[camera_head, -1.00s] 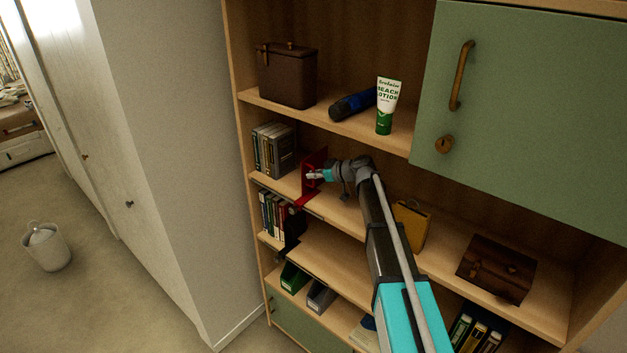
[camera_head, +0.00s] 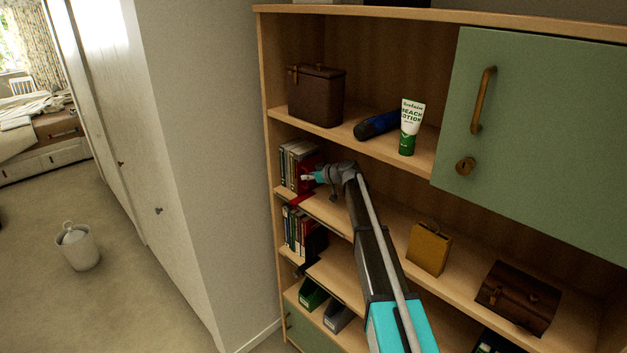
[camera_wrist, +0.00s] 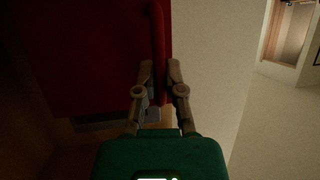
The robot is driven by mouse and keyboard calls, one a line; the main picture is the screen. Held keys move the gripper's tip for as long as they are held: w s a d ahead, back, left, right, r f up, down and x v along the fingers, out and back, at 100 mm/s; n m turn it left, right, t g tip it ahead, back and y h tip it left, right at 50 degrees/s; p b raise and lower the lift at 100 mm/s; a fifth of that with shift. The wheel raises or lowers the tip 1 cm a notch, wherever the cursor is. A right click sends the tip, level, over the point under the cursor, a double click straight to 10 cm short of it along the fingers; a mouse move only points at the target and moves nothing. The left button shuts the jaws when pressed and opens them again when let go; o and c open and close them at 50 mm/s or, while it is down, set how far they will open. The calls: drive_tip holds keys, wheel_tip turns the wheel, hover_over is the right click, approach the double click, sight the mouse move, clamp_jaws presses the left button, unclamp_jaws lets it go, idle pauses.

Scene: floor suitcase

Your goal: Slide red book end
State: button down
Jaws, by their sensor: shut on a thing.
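The red book end (camera_head: 311,163) stands on the second shelf from the top, close beside the right end of a row of books (camera_head: 293,165). Whether it touches the books cannot be told. Its red base shows at the shelf's front edge. My gripper (camera_head: 307,177) is at its front edge. In the wrist view the red book end (camera_wrist: 90,55) fills the upper left, and my gripper (camera_wrist: 160,72) is shut on its upright front edge. The books are hidden there.
A yellow box (camera_head: 429,249) and a brown case (camera_head: 518,297) stand farther right on the same shelf. Above are a brown basket (camera_head: 316,96), a blue bottle (camera_head: 376,125) and a lotion tube (camera_head: 410,128). A green door (camera_head: 545,130) covers the upper right.

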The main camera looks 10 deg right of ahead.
drive_tip(key=shift+w, duration=0.1)
idle(0.3)
drive_tip(key=c, duration=0.7)
unclamp_jaws()
